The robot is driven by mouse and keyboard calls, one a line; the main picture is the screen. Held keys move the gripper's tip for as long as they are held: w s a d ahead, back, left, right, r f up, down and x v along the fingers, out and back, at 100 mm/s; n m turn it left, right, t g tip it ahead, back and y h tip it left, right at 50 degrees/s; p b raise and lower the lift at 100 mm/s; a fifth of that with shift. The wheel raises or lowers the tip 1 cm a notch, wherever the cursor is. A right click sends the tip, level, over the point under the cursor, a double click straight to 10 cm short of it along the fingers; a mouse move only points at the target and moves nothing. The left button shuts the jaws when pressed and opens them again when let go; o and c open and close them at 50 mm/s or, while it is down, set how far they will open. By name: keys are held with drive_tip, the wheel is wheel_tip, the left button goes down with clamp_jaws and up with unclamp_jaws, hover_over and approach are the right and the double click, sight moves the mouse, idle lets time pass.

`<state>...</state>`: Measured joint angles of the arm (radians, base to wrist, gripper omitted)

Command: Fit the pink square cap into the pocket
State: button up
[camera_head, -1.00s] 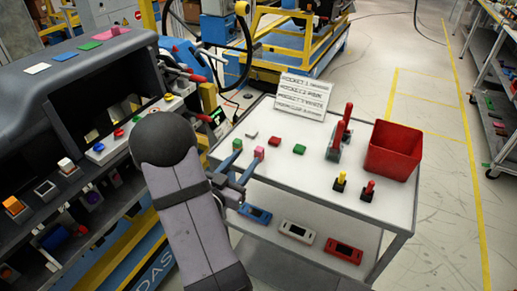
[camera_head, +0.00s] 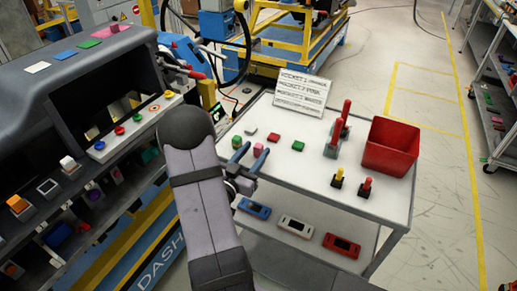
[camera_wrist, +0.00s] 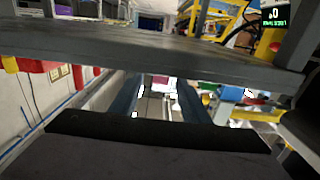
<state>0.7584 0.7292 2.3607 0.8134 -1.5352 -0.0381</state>
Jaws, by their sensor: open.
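In the head view, the small pink square cap (camera_head: 258,150) sits on the cart top near its left edge. My gripper (camera_head: 251,158), with blue fingers, is open beside the cap on its near side. The fingertips overlap the cap in this view, so I cannot tell whether they touch it. In the wrist view the open fingers (camera_wrist: 158,98) point away from the camera under a grey edge, with nothing clearly held. The dashboard (camera_head: 105,65) is at the left. I cannot tell which spot on it is the pocket.
A green cap (camera_head: 237,142), a red cap (camera_head: 273,137) and another green cap (camera_head: 298,146) are nearby. A sign (camera_head: 302,93), a red bin (camera_head: 391,147) and a red-handled lever (camera_head: 337,132) stand on the cart.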

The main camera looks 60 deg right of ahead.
sight(257, 148)
drive_tip(key=shift+d, duration=1.55)
clamp_jaws()
drive_tip(key=shift+r, duration=0.15)
